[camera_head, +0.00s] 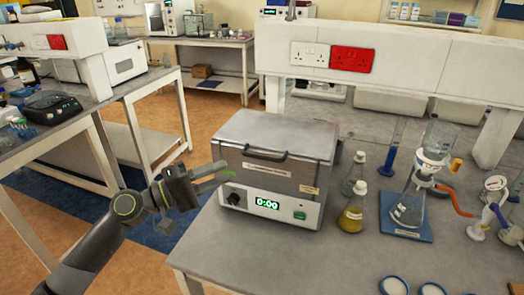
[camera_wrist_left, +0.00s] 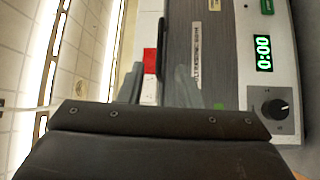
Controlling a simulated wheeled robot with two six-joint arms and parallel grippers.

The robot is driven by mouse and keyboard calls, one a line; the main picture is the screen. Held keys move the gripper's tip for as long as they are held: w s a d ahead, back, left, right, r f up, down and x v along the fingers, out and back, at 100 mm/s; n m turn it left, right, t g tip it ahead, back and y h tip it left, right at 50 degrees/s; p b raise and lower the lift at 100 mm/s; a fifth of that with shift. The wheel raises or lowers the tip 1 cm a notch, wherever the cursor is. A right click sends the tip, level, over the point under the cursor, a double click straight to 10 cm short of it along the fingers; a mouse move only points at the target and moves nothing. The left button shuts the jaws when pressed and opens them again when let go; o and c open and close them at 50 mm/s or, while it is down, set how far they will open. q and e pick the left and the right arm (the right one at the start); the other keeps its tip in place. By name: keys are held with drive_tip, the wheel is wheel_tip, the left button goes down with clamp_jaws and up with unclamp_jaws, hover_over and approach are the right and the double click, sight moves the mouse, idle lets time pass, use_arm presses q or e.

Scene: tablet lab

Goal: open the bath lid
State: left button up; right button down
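The bath (camera_head: 265,205) is a grey metal box with a light front panel, standing at the left of the near bench. Its lid (camera_head: 285,131) is down, with a dark bar handle (camera_head: 265,154) along the front edge. The green display reads 0:00. My left gripper (camera_head: 228,171) is just left of the bath's front, below handle height, with its fingers apart and nothing between them. In the left wrist view the fingers (camera_wrist_left: 158,70) are also apart, beside the bath's labelled front (camera_wrist_left: 225,50). My right gripper is not in view.
Flasks, one with yellow liquid (camera_head: 350,220), stand close to the bath's right side. Filtration glassware on a blue base (camera_head: 405,217) is further right. A white raised shelf with sockets (camera_head: 350,57) runs behind. Bare bench lies in front of the bath.

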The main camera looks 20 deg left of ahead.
sight(262, 157)
use_arm(q)
drive_tip(key=p+x, duration=0.4)
drive_tip(key=x, duration=0.6)
drive_tip(key=shift+w+d+r+p, duration=0.15)
drive_tip(key=shift+w+d+p, duration=0.1)
drive_tip(key=shift+p, duration=0.1)
drive_tip(key=shift+w+d, duration=0.25)
drive_tip(key=shift+d, duration=0.1)
clamp_jaws()
